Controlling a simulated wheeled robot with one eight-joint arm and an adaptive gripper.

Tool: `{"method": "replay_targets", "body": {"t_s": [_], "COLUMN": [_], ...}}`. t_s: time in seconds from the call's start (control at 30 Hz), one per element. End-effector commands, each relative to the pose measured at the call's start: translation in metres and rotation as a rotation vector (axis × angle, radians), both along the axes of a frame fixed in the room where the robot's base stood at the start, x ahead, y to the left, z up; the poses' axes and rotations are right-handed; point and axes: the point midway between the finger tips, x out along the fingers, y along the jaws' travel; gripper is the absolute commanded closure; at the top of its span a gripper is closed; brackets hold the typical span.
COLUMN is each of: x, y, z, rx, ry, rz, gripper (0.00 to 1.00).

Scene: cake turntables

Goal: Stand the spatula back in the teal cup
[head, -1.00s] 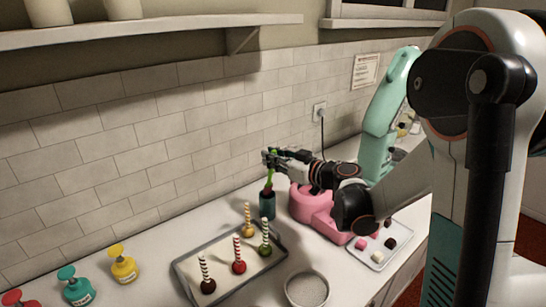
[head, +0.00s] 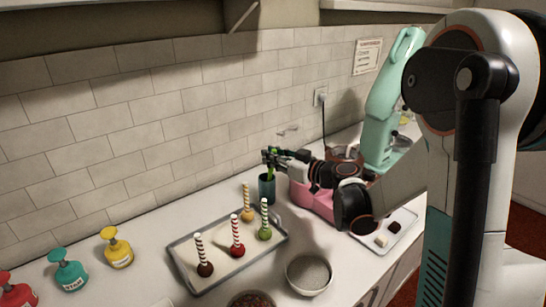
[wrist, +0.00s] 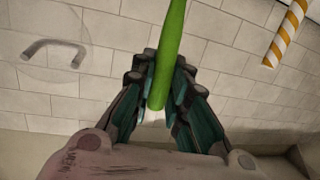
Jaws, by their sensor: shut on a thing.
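The teal cup (head: 267,190) stands upright on the counter behind the tray, near the tiled wall. My gripper (head: 269,157) is just above the cup's mouth, reaching in from the right. It is shut on the green spatula (head: 271,172), which is close to upright with its lower part inside the cup. The cup wall hides the spatula's lower end, so I cannot tell if it touches the bottom. In the wrist view, the green spatula (wrist: 172,45) runs up from between the fingers of my gripper (wrist: 160,95).
A tray (head: 184,272) of several cake pops with striped sticks lies in front of the cup. A pink object (head: 313,200) stands close at the cup's right. A bowl (head: 309,273) and a teal mixer (head: 390,105) are further right. Pump bottles (head: 117,250) stand left.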

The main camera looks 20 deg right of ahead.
Motion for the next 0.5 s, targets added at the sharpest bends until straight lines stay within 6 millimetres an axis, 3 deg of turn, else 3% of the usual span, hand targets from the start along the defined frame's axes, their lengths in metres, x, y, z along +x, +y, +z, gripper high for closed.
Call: {"method": "replay_targets", "body": {"t_s": [0.13,0.17,0.23,0.5], "x": [0.0000,0.0000,0.0000,0.0000], "y": [0.0000,0.0000,0.0000,0.0000], "z": [0.0005,0.0005,0.0005,0.0004], "rx": [0.000,0.000,0.000,0.000], "ry": [0.000,0.000,0.000,0.000], "rz": [0.000,0.000,0.000,0.000], "gripper": [1.00,0.79,0.63,0.62]}}
